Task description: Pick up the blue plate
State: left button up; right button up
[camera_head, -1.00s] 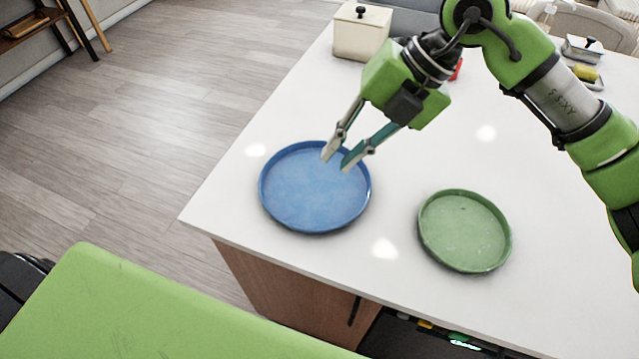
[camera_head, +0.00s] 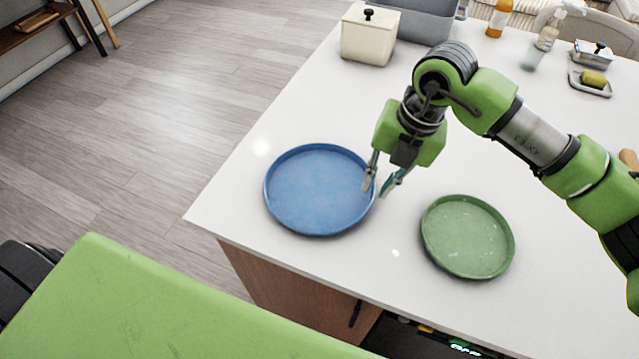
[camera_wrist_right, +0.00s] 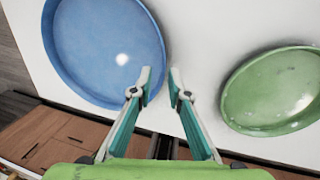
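The round blue plate (camera_head: 318,190) with a raised rim lies flat on the white island top, near its left edge. It fills the upper left of the right wrist view (camera_wrist_right: 105,45). My right gripper (camera_head: 378,189) is open and empty at the plate's right rim, fingers pointing down. In the right wrist view my right gripper (camera_wrist_right: 160,85) has one fingertip over or against the plate's rim and the other over bare counter. I cannot tell whether the rim is between the fingers or touched. My left gripper is not in view.
A green plate (camera_head: 468,237) lies just right of my right gripper. A cream lidded box (camera_head: 368,38), a grey basin (camera_head: 418,20), bottles and a dish with a yellow-green sponge (camera_head: 593,79) stand at the back. The counter (camera_head: 300,110) behind the blue plate is clear.

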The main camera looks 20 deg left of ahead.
aim_at(372, 196)
jog(key=f, duration=0.2)
jog(key=f+p, duration=0.1)
jog(key=f, duration=0.1)
jog(key=shift+a, duration=0.25)
grip_shut()
jog(key=shift+r, duration=0.1)
